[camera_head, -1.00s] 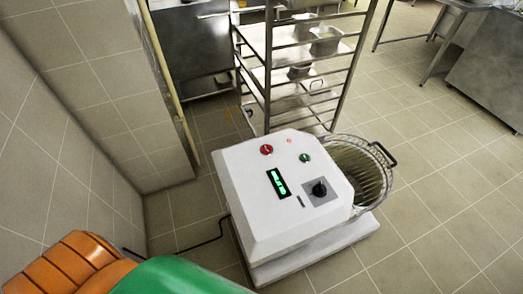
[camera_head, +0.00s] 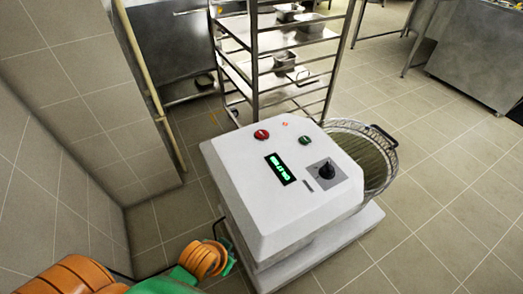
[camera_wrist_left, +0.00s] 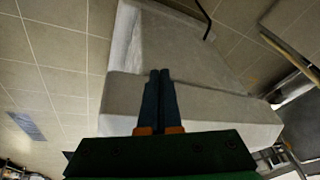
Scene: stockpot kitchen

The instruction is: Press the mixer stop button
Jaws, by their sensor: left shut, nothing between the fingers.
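The mixer (camera_head: 262,200) is a white machine with a sloped top panel. A red button (camera_head: 261,134), which looks like the stop button, sits at the panel's upper left. A green button (camera_head: 305,140) is to its right, with a lit green display (camera_head: 281,169) and a black knob (camera_head: 325,170) below. My left arm is at the lower left in the head view, left of the mixer; its fingers do not show there. In the left wrist view my left gripper (camera_wrist_left: 159,73) is shut and empty, with the mixer's pale body (camera_wrist_left: 190,55) beyond it. My right gripper is not in view.
A wire-guarded bowl (camera_head: 365,155) is on the mixer's right side. A metal rack (camera_head: 255,70) with trays stands behind it. A tiled wall (camera_head: 60,120) closes in the left. A black cable lies on the floor at the mixer's left. Floor at the right (camera_head: 450,200) is clear.

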